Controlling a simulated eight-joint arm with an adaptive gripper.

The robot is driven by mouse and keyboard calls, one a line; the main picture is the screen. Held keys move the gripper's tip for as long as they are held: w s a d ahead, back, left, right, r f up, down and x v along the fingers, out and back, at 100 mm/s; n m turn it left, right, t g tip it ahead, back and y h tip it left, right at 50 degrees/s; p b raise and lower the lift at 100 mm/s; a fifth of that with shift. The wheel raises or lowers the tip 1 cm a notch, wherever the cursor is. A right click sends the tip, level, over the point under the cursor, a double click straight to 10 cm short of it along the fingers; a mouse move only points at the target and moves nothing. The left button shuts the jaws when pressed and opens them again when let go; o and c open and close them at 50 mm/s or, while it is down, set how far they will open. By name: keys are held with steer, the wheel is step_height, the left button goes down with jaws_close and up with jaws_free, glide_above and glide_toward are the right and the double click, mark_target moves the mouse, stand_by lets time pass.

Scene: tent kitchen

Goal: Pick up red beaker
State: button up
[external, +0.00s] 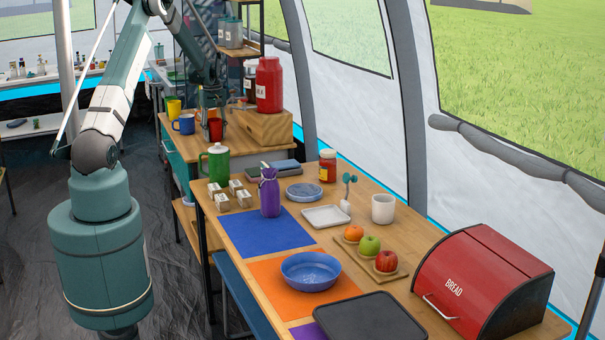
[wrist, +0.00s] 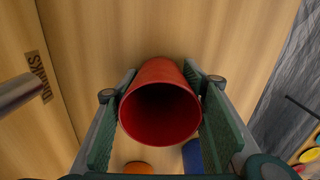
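The red beaker (external: 215,129) is at the wooden side table in the external view, right of a blue mug. It also fills the middle of the wrist view (wrist: 160,105), with its dark open mouth towards the camera. My gripper (external: 212,108) is over the beaker in the external view, its fingers small and partly merged with the background. In the wrist view its two green fingers (wrist: 162,85) lie on either side of the beaker, very close to its wall. Whether they press on it cannot be told.
A yellow cup (external: 174,108) and a blue mug (external: 184,124) stand left of the beaker. A red canister (external: 269,85) stands on a wooden box (external: 262,128) to the right. A green mug (external: 217,162) is in front. A metal rod (wrist: 18,92) shows at left in the wrist view.

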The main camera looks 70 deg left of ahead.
steer(key=c, duration=0.3)
steer(key=shift+r, duration=0.1)
step_height(320, 180, up, 10)
steer(key=p, duration=0.1)
stand_by(0.6)
